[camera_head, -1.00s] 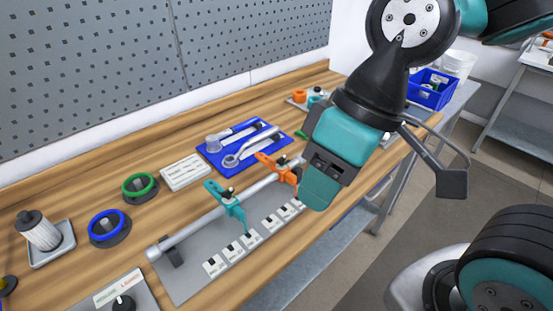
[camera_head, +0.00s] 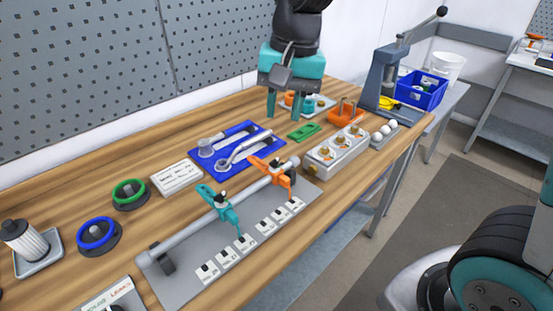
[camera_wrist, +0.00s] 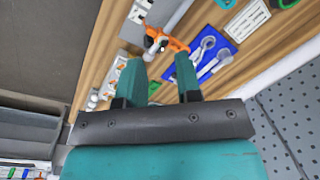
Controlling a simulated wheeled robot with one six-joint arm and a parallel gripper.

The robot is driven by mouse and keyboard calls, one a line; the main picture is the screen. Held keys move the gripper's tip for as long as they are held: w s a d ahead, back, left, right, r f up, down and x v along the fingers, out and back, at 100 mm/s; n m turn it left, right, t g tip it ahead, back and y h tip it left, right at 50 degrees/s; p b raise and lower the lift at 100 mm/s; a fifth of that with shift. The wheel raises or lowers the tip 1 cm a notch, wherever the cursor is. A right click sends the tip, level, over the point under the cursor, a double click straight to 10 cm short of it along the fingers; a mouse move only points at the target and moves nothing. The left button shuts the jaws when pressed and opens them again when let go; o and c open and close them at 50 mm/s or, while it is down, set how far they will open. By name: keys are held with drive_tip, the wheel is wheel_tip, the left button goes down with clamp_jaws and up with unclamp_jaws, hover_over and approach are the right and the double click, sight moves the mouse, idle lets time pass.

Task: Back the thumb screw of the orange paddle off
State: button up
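The orange paddle (camera_head: 284,178) is clamped on a grey shaft (camera_head: 187,232) lying along the bench. A small dark knob shows on top of its clamp; the thumb screw's details are too small to tell. A teal paddle (camera_head: 230,213) sits on the same shaft, nearer the left end. My gripper (camera_head: 285,116) points down above the back of the bench, behind and apart from the orange paddle. Its two fingers are spread with nothing between them. In the wrist view the orange paddle (camera_wrist: 176,44) shows beyond the fingertips of my gripper (camera_wrist: 160,66).
A blue tray with wrenches (camera_head: 208,165) lies behind the shaft. A grey block with brass fittings (camera_head: 337,150), an orange holder (camera_head: 345,119) and a green piece (camera_head: 304,131) stand to the right. A press (camera_head: 384,78) stands at the far end. White labelled blocks line the plate's front.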

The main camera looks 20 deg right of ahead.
drive_tip(key=w+d+f+m+h, duration=0.2)
drive_tip(key=w+d+f+m, duration=0.1)
drive_tip(key=w+m, duration=0.7)
drive_tip(key=n+p, duration=0.1)
drive_tip(key=p, duration=0.2)
approach(275, 163)
drive_tip(key=f, duration=0.5)
drive_tip(key=w+d+f, duration=0.1)
drive_tip(key=f, duration=0.2)
drive_tip(key=shift+d+f, duration=0.1)
drive_tip(key=shift+f, duration=0.15)
drive_tip(key=shift+b, duration=0.3)
clamp_jaws()
